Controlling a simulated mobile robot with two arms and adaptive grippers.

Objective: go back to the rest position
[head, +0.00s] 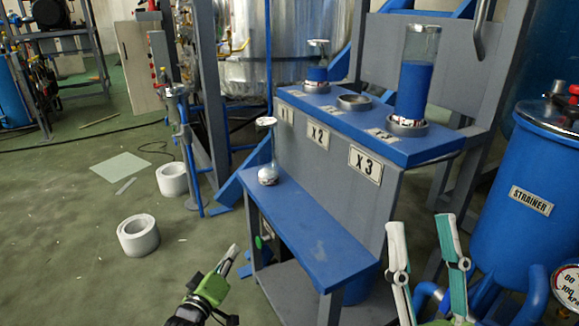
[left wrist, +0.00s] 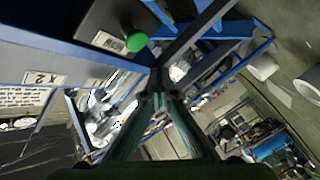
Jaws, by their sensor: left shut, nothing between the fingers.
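My left gripper (head: 234,252) is low in the head view, left of the blue bench. Its fingers are together and nothing is between them. In the left wrist view its fingers (left wrist: 157,88) also meet at the tips, with a green button (left wrist: 136,42) beyond them. My right gripper (head: 422,222) points up at the lower right, in front of the bench's right end. Its two fingers stand apart with nothing visible between them.
A small flask (head: 268,174) stands on the lower blue shelf (head: 315,235). The upper shelf holds a blue-filled cylinder (head: 414,90), an empty ring (head: 354,101) and a smaller vessel (head: 317,74). A strainer tank (head: 530,190) stands right. White rolls (head: 138,236) lie on the open floor left.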

